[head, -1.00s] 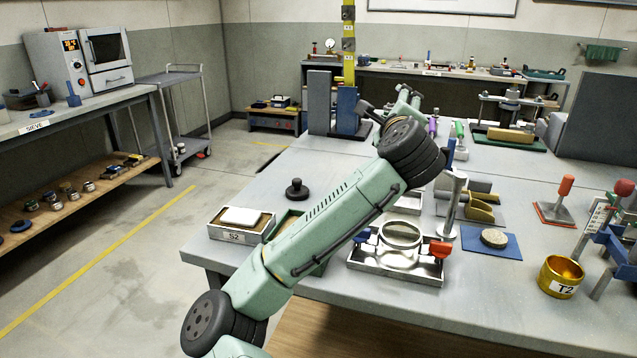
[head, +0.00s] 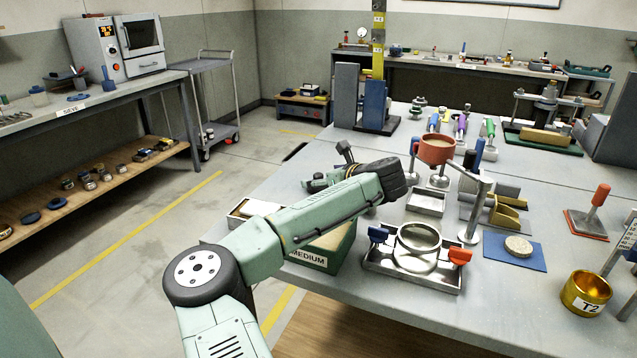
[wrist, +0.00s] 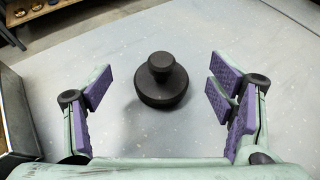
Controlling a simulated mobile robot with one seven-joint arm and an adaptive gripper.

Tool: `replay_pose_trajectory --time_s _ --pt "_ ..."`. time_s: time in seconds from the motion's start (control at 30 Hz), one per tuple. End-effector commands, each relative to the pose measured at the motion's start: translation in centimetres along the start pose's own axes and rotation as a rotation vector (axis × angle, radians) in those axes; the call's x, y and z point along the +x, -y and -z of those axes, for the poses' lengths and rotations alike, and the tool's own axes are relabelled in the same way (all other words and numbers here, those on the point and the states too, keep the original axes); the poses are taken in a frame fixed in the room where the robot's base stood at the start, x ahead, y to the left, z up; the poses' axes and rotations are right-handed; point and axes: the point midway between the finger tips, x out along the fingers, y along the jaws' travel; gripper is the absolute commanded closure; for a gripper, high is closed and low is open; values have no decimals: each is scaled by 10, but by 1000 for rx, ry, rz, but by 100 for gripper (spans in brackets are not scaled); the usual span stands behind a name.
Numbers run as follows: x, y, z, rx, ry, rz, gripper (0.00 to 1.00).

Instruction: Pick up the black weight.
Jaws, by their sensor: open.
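The black weight (wrist: 160,88), a round base with a narrower knob on top, stands upright on the grey table (wrist: 215,40) in the wrist view. It lies centred between the spread purple-padded fingers of my gripper (wrist: 158,100), with clear space on both sides and no contact. My gripper is open and empty. In the head view my gripper (head: 322,182) is over the left part of the table, partly hidden by my arm. The weight is hidden behind my arm and gripper there.
A green box marked MEDIUM (head: 308,258) stands below my forearm near the table's front-left edge. A metal tray (head: 380,261) with a ring stands right of it. A red bowl on a stand (head: 436,150) is to the right of my gripper. Table around the weight is bare.

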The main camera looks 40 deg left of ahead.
Motion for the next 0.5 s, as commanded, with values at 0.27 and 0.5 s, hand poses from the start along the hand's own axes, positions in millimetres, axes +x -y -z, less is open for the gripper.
replay_pose_trajectory --time_s 0.27,0.5 --pt "33 1 0 -1 -1 0 24" --pt "35 1 1 -1 0 1 24"
